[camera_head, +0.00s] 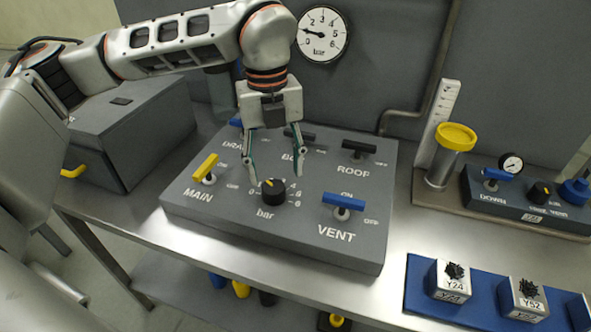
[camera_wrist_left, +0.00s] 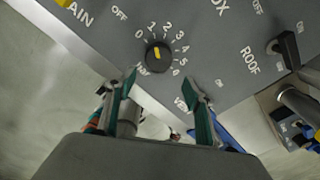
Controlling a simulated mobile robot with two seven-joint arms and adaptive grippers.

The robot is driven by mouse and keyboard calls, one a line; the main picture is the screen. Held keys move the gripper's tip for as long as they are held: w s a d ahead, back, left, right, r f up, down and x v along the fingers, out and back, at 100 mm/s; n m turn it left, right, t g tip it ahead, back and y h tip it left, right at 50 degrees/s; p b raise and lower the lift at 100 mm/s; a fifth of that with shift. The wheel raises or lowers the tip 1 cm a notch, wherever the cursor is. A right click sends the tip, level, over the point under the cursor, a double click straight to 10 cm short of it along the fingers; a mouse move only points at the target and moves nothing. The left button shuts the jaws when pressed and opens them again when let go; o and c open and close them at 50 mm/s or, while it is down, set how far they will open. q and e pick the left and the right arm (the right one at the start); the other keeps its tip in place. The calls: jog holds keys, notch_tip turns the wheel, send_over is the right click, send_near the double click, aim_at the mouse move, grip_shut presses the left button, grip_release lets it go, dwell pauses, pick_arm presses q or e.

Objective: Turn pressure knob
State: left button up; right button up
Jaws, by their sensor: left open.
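The pressure knob is a round black knob (camera_head: 273,192) with a yellow mark, on the grey control panel (camera_head: 280,245), above the word "bar". It also shows in the left wrist view as a black knob (camera_wrist_left: 159,57) inside a scale from 0 to 6. There its yellow mark points up, near the 1. My left gripper (camera_head: 274,179) is open and points down, its fingertips above the panel around the knob's far side in the head view. In the left wrist view the fingertips (camera_wrist_left: 160,82) are spread below the knob, and no contact shows. My right gripper is not in view.
Yellow MAIN (camera_head: 206,167), blue VENT (camera_head: 343,202) and black ROOF (camera_head: 358,147) handles stand near the knob on the panel. The pressure gauge (camera_head: 322,34) on the wall has its needle pointing left, near 1. A blue tray (camera_head: 418,283) with labelled blocks lies at right.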

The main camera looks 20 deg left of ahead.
aim_at(274, 187)
pick_arm(q)
jog(key=shift+w+a+r, duration=0.4)
jog(key=shift+w+a, duration=0.05)
jog(key=shift+a, duration=0.05)
jog(key=shift+a+f+n, duration=0.1)
jog(key=shift+a+n, duration=0.05)
jog(key=shift+n, duration=0.15)
notch_tip(274, 187, down, 8)
jog(key=shift+r, duration=0.25)
jog(key=shift+c, duration=0.3)
jog(key=c, duration=1)
